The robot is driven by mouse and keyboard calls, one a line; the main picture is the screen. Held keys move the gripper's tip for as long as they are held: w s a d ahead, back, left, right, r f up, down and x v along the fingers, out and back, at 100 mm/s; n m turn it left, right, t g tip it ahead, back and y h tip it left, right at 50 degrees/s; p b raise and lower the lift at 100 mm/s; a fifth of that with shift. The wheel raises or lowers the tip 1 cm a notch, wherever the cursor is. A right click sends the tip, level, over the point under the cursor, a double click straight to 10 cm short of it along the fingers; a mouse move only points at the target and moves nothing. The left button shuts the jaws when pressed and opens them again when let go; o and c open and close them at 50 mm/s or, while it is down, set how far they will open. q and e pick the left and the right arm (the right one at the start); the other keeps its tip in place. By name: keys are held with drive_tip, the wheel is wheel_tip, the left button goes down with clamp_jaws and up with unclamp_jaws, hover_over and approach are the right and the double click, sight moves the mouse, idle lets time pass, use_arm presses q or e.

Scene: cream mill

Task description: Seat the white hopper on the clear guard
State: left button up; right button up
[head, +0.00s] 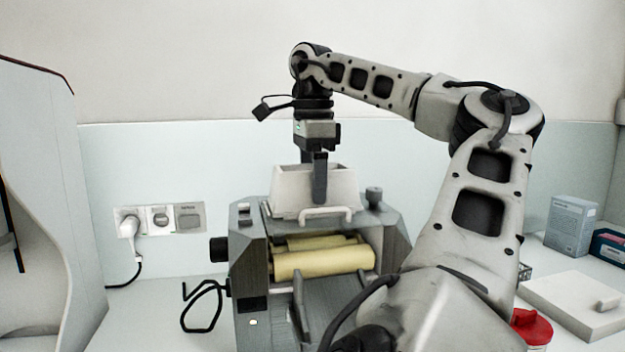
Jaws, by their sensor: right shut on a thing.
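The white hopper (342,190) is upright over the top opening of the grey mill (251,262). My right gripper (317,182) comes down from above and is shut on the hopper, with one finger in front of its near wall. A pale bar handle (325,212) shows just below the hopper's front edge. The clear guard is hard to make out, and I cannot tell whether the hopper touches it or hangs slightly above it. My left gripper is not in view.
Cream rollers (322,264) lie in the mill below the hopper. A dark knob (374,196) stands at its top right. A wall socket with a plug (128,226) is at left. A white lidded box (577,300), a red-lidded jar (531,327) and cartons (571,227) are at right.

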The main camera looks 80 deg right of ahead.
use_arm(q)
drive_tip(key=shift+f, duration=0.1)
use_arm(e)
drive_tip(key=shift+f, duration=0.2)
drive_tip(key=o, duration=1.1)
wheel_tip(320, 180, up, 5)
drive_tip(key=shift+f+p, duration=0.2)
drive_tip(key=shift+p, duration=0.25)
use_arm(q)
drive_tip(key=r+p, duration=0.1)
drive_tip(key=p, duration=0.1)
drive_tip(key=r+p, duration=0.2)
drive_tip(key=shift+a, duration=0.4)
use_arm(e)
wheel_tip(320, 180, up, 12)
drive_tip(key=shift+f, duration=0.25)
